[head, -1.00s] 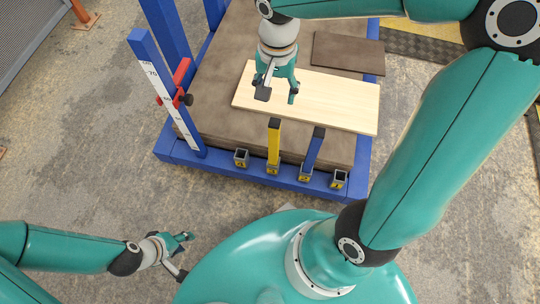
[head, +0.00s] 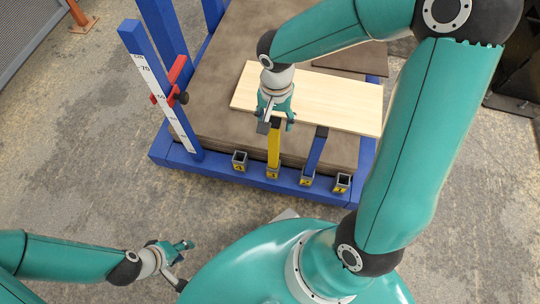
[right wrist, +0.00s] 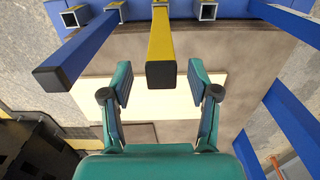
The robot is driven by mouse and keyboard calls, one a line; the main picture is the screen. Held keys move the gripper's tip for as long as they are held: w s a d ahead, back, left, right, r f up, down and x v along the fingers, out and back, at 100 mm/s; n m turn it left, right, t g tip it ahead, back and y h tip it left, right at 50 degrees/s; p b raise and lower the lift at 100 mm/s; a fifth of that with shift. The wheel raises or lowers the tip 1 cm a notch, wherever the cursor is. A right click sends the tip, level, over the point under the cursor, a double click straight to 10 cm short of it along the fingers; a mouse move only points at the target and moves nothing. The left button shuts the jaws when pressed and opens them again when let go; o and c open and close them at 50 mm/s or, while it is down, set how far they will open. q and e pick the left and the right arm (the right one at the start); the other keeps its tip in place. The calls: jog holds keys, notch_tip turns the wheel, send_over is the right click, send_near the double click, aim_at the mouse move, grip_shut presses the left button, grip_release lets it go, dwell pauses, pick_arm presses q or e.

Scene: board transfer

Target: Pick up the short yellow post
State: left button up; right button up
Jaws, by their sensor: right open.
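The short yellow post (head: 273,150) stands upright in a numbered socket on the front blue rail of the frame. Its dark top shows in the right wrist view, where the post (right wrist: 161,45) lies between and beyond the two fingers. My right gripper (head: 275,122) is open at the post's top, with a finger on either side; in the wrist view the open gripper (right wrist: 159,90) holds nothing. I cannot tell whether the fingers touch the post. My left gripper (head: 184,262) is at the lower left, away from the frame, its fingers apart and empty.
A short blue post (head: 315,150) stands just right of the yellow one. Empty sockets (head: 239,161) and (head: 342,183) flank them. A pale board (head: 330,98) lies on the brown stack behind. A tall blue post (head: 160,90) with scale and red clamp stands left.

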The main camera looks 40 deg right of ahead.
notch_tip(320, 180, down, 3)
jog(key=shift+f+b, duration=0.15)
jog(key=shift+b, duration=0.3)
jog(key=shift+w, duration=0.1)
grip_shut()
